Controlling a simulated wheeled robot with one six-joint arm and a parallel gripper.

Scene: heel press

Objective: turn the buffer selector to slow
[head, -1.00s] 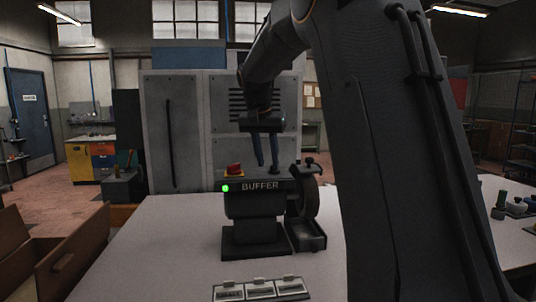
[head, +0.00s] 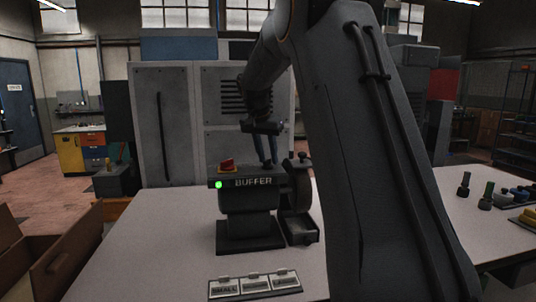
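The buffer (head: 251,200) is a dark machine on the table, with a white BUFFER label and a lit green lamp (head: 219,184) on its front. A red button (head: 227,163) on a yellow base sits on its top left, and a wheel (head: 297,187) stands at its right end. My gripper (head: 267,162) points down at the buffer's top, right of the red button. Its two fingers look slightly apart with nothing seen between them. I cannot make out the selector or its setting; the fingers may cover it. Contact with the buffer cannot be told.
Three labelled trays, one reading SMALL (head: 224,288), lie at the table's front. An open brown box (head: 60,250) is at the left. Small knobs and parts (head: 486,196) stand at the right. My arm hides the table's middle right. The table (head: 150,235) left of the buffer is clear.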

